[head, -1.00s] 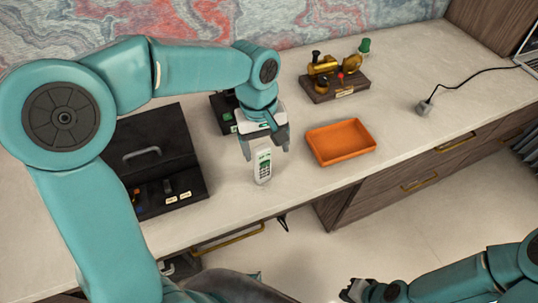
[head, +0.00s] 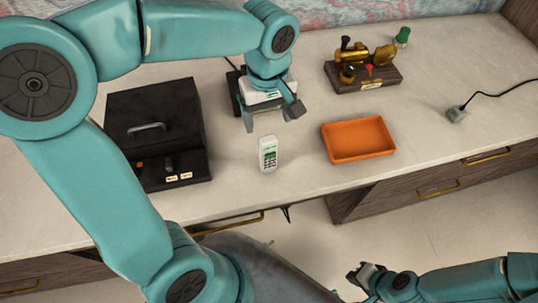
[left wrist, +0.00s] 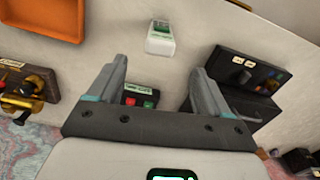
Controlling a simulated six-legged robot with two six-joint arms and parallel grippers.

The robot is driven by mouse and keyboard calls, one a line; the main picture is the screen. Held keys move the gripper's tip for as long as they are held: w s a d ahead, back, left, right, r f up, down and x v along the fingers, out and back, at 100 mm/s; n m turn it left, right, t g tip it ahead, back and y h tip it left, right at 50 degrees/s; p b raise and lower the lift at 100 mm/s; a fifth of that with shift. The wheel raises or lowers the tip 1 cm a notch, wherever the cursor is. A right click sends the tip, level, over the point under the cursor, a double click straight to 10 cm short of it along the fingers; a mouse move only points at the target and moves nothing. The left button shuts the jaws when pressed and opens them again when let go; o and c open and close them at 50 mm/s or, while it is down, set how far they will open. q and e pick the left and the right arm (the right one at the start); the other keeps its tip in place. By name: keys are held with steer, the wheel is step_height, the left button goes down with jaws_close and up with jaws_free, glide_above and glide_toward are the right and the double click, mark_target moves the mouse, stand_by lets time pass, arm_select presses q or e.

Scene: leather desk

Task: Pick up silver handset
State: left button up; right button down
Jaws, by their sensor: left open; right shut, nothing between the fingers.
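The silver handset (head: 268,153), pale with a green screen and keypad, stands on the pale desk top near its front edge. In the left wrist view the handset (left wrist: 160,38) lies beyond the fingertips, roughly centred between them. My left gripper (head: 272,118) is open and empty, above and behind the handset, apart from it. Its two spread fingers (left wrist: 159,68) show in the left wrist view with nothing between them. My right gripper (head: 362,274) is low in the head view, in front of the desk, shut and empty.
An orange tray (head: 358,155) is right of the handset. A black case (head: 155,112) is to the left. A dark device with red and green buttons (left wrist: 142,98) is behind, partly hidden. A brass instrument (head: 362,68) and a cable plug (head: 456,114) are further right.

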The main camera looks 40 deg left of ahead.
mark_target(268, 138)
arm_select(q)
step_height(268, 138, down, 2)
steer(key=shift+w+d, duration=0.1)
steer(key=shift+f, duration=0.3)
step_height(268, 138, down, 5)
steer(key=shift+r, duration=0.15)
steer(key=shift+s, duration=0.2)
steer(key=shift+c, duration=0.4)
jaws_close()
